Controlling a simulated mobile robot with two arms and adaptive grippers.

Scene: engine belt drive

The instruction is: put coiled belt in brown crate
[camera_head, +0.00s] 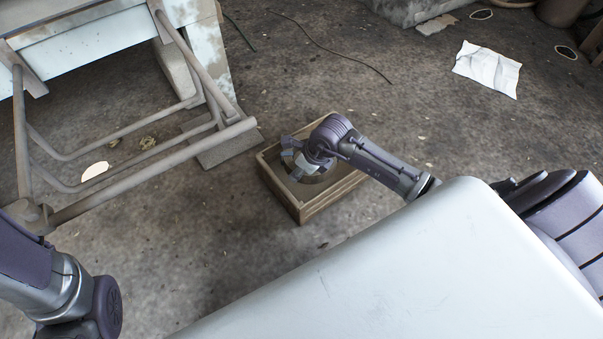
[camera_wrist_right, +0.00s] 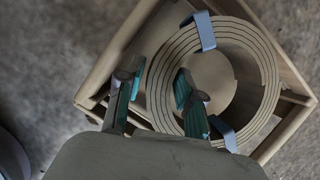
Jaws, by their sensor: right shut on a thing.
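The brown crate (camera_head: 330,205) stands on the floor near the middle of the head view. Its wooden rim also shows in the right wrist view (camera_wrist_right: 118,45). The coiled belt (camera_wrist_right: 262,62), a flat spiral with blue-grey clips, is at the crate's opening, within its walls in the wrist view. Whether it touches the crate's bottom I cannot tell. My right gripper (camera_wrist_right: 158,97) is shut on the left side of the coil, one finger outside and one inside the ring. In the head view my right gripper (camera_head: 297,160) is over the crate and hides part of the coil. My left gripper is out of view.
A worn table with a metal tube frame (camera_head: 150,140) stands left of the crate. A large pale surface (camera_head: 430,270) fills the lower right. A white paper (camera_head: 487,69) lies at the upper right.

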